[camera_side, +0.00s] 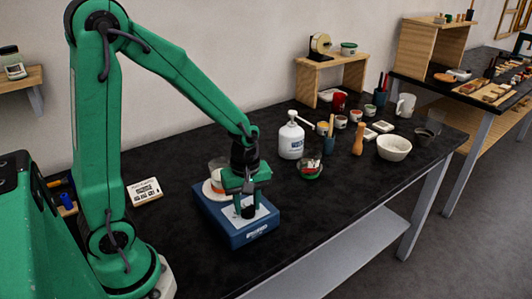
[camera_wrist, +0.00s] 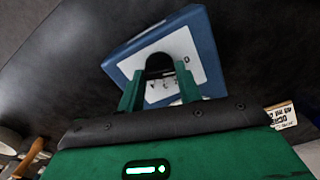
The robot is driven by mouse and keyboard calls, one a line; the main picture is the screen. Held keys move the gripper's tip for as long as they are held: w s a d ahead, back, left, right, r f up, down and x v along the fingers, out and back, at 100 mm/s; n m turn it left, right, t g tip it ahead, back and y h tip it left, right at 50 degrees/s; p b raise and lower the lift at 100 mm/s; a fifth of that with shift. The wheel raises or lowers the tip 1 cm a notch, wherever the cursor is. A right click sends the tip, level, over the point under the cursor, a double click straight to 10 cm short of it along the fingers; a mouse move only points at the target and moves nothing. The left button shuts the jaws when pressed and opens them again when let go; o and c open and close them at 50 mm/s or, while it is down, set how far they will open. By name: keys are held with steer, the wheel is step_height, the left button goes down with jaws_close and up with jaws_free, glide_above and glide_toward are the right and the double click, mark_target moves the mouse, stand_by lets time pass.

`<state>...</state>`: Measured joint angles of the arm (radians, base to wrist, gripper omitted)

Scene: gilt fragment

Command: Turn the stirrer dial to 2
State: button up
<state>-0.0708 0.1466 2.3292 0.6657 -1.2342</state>
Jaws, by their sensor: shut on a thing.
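The stirrer (camera_side: 240,228) is a blue box with a pale front panel, standing on the dark bench. In the wrist view its blue body (camera_wrist: 205,42) and white panel (camera_wrist: 184,44) with printed marks fill the upper middle. The black dial (camera_wrist: 160,64) is between the fingers of my gripper (camera_wrist: 160,90). In the side view my gripper (camera_side: 247,207) reaches down onto the panel, shut on the dial. The dial's pointer and most of the scale are hidden or too small to read. A glass beaker with orange contents (camera_side: 218,172) stands on the stirrer's round plate (camera_side: 211,192).
Farther right are a wooden pestle (camera_side: 358,139) and a white bowl (camera_side: 393,148). A white labelled box (camera_side: 144,192) lies left. Bare bench lies in front.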

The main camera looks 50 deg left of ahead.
steer(key=shift+m, duration=0.4)
steer(key=m, duration=1.1)
stand_by(0.4)
steer(key=o, duration=1)
steer(key=shift+r, duration=0.1)
